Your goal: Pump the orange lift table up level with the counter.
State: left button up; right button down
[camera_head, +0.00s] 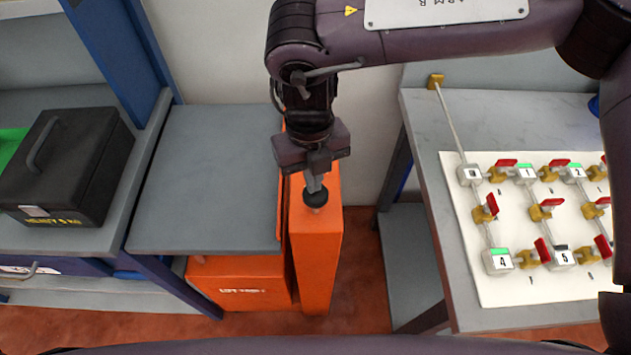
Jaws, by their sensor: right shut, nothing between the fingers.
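The orange lift table (238,284) stands between the left counter and the right bench, with a grey top plate (205,180) beside the left counter (50,240). The plate looks close to the counter's height, but I cannot tell if they are exactly level. An orange column (316,250) rises at its right side, with a dark round knob (315,198) on top. My right gripper (314,188) is shut, pointing down at the knob, its fingertips at or just above it. I cannot tell whether they touch. My left gripper is not in view.
A black case (65,165) with a handle sits on the left counter beside a green item (10,143). A blue post (120,50) rises behind. The right bench (425,125) carries a white panel (520,285) with pipes and several red-handled valves. Red floor shows between.

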notch_tip(320, 180, down, 4)
jog(key=shift+s+r+b, duration=0.1)
jog(key=shift+b, duration=0.9)
jog(key=shift+r, duration=0.1)
jog(key=shift+w+a+r+p, duration=0.2)
jog(key=shift+w+p, duration=0.05)
jog(key=shift+w, duration=0.25)
jog(key=shift+w+a+r+p, duration=0.2)
jog(key=shift+w, duration=0.3)
jog(key=shift+w+a, duration=0.2)
jog(key=shift+w, duration=0.35)
jog(key=shift+r, duration=0.1)
notch_tip(320, 180, up, 8)
jog(key=b, duration=0.1)
jog(key=shift+w+f, duration=0.2)
jog(key=shift+w, duration=0.15)
jog(key=shift+a, duration=0.1)
